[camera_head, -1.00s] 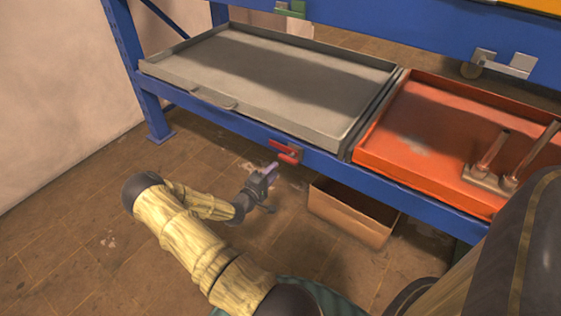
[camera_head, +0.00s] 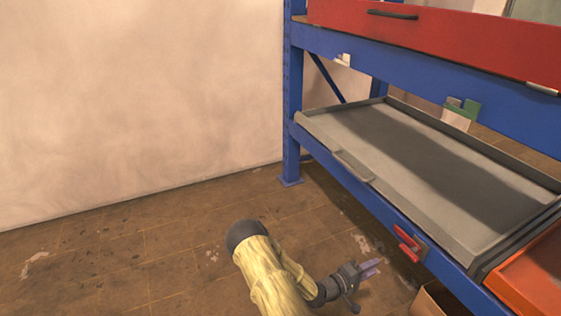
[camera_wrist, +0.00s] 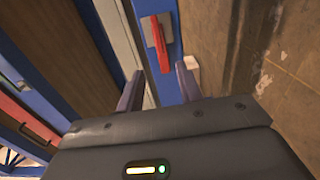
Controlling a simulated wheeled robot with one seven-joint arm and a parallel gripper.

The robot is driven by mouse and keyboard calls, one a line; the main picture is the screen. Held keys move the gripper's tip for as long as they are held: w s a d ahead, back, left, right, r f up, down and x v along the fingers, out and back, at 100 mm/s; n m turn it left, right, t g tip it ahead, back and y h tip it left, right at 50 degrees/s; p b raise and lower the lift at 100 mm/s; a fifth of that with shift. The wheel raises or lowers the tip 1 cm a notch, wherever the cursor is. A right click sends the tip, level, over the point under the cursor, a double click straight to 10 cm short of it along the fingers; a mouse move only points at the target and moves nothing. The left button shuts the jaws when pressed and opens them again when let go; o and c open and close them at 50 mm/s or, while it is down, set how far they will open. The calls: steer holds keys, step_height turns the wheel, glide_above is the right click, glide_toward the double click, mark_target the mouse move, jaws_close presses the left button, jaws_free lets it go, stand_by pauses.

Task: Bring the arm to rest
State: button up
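My arm, with yellowish sleeved links, reaches low over the floor at the bottom middle of the head view. My gripper (camera_head: 372,267) is in front of the blue shelf rack, near the floor and left of the red clip on the rack's beam. In the wrist view my gripper (camera_wrist: 158,88) shows two purple-grey fingers spread apart with nothing between them. The red clip (camera_wrist: 160,45) lies beyond the fingertips there, apart from them. In the head view the red clip (camera_head: 409,244) sits on the beam's front face.
The blue rack (camera_head: 292,100) holds a grey tray (camera_head: 350,140) and an orange tray (camera_head: 535,270), with a red drawer (camera_head: 430,35) above. A brown box (camera_head: 432,300) stands on the floor below. Open floor (camera_head: 130,260) lies left, up to the pale wall (camera_head: 140,100).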

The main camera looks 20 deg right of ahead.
steer(key=w+a+r+m+t+y, duration=0.1)
steer(key=w+a+r+m+y, duration=0.15)
steer(key=a+y, duration=0.4)
steer(key=w+a+r+m+t+y, duration=0.1)
steer(key=w+a+y, duration=0.35)
steer(key=a, duration=0.35)
steer(key=s+a+r+y+p, duration=0.1)
steer(key=s+a+r+y, duration=0.2)
steer(key=a+r, duration=0.4)
steer(key=s+a+r+y, duration=0.3)
steer(key=a+r+y, duration=0.1)
steer(key=a+r, duration=0.25)
steer(key=s+a+r+n+g, duration=0.1)
steer(key=s+a+r+n, duration=0.15)
steer(key=s+r, duration=0.5)
steer(key=w+r+p+v, duration=0.1)
steer(key=w+p+v, duration=0.2)
steer(key=p+v, duration=1.4)
steer(key=w+p+v, duration=0.4)
steer(key=p+v, duration=1.4)
steer(key=p, duration=0.3)
steer(key=shift+a+r+p, duration=0.3)
steer(key=shift+a+r, duration=0.1)
steer(key=shift+r, duration=0.25)
steer(key=shift+w, duration=0.15)
